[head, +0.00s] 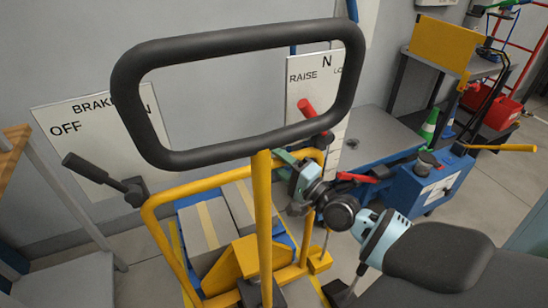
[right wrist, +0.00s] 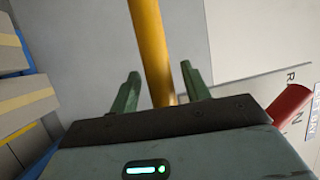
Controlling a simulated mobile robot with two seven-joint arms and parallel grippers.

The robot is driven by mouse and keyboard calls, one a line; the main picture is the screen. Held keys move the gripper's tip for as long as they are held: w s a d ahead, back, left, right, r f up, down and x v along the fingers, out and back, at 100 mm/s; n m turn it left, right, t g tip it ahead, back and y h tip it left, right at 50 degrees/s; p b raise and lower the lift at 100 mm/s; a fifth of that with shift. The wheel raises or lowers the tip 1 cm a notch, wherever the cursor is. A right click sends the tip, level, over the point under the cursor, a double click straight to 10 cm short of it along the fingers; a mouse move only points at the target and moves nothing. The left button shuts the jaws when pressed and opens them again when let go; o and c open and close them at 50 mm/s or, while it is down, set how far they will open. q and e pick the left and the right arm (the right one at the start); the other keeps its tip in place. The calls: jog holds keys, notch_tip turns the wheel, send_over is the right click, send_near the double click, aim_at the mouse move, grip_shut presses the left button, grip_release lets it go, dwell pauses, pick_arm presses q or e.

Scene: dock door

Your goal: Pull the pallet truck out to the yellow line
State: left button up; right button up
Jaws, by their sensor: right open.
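The pallet truck has a large black loop handle (head: 345,95) on a yellow post (head: 264,215), above a yellow frame (head: 160,235). My right gripper (head: 292,157) is open just right of the post, below the loop. In the right wrist view its two green fingers (right wrist: 158,82) stand apart, and a yellow bar (right wrist: 150,45) shows between them in the picture. I cannot tell whether it lies within their reach. A black-gripped brake lever (head: 95,178) and a red-gripped lever (head: 312,115) are on the truck. My left gripper is out of view. I cannot make out the floor line.
A BRAKE/OFF sign (head: 70,130) and a RAISE/N sign (head: 305,75) are behind the truck. A wooden-topped bench (head: 14,148) is at left. Bare floor shows at right.

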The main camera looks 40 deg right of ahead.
jog(key=shift+x, duration=0.8)
jog(key=shift+s, duration=0.1)
grip_shut()
